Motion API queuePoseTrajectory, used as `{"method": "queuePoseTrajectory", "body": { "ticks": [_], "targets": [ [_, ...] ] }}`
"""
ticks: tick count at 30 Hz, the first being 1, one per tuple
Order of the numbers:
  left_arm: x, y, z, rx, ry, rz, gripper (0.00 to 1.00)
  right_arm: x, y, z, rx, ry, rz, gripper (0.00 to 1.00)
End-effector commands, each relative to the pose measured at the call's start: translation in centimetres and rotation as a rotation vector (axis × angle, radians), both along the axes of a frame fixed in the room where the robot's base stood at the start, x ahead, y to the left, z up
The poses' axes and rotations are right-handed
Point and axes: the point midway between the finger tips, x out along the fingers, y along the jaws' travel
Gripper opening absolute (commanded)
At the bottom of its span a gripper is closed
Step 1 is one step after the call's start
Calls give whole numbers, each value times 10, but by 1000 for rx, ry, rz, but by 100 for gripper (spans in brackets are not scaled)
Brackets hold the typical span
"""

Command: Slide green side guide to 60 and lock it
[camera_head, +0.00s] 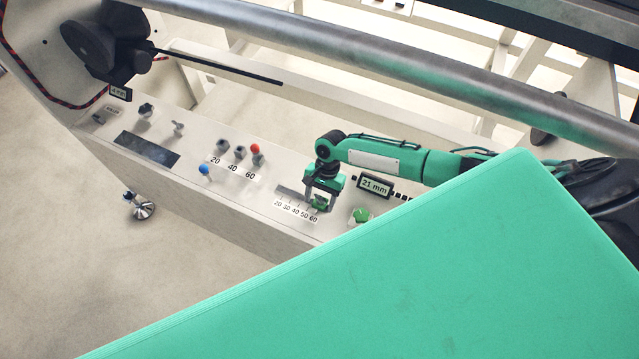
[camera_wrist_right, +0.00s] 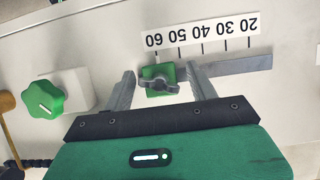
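The green side guide (camera_wrist_right: 150,71) is a small green block with a dark wing-shaped knob (camera_wrist_right: 158,85) on top. It sits on a grey slot (camera_wrist_right: 240,65) at the 60 end of a white scale (camera_wrist_right: 200,36) in the right wrist view. In the head view it is a small green patch (camera_head: 320,204) beside the 60. My right gripper (camera_wrist_right: 160,70) is open, one finger on each side of the guide, with gaps showing between fingers and block. It also shows in the head view (camera_head: 319,203). Whether the knob is tight cannot be seen. My left gripper is out of view.
A green star knob (camera_wrist_right: 43,99) on a white block stands beside the gripper. A display reading 21 mm (camera_head: 374,185) is close to my right arm. Several small knobs, including a red one (camera_head: 255,149) and a blue one (camera_head: 204,169), stand farther left. A metal roller (camera_head: 400,75) crosses above.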

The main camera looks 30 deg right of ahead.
Motion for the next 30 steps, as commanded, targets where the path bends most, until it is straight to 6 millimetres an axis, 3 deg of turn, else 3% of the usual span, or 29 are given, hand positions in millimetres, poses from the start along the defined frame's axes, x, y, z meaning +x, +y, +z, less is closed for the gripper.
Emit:
{"method": "queuePoseTrajectory", "body": {
  "ticks": [7, 11, 24, 30],
  "targets": [
    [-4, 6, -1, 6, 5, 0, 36, 0, -1, 1, -1, 1, 0, 58],
    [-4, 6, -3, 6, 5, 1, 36, 3, -5, 11, -1, -1, 1, 58],
    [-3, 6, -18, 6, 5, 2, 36, 26, -33, 98, 0, -3, 0, 58],
    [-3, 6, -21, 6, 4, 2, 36, 31, -40, 122, 0, 0, 0, 58]
  ]
}}
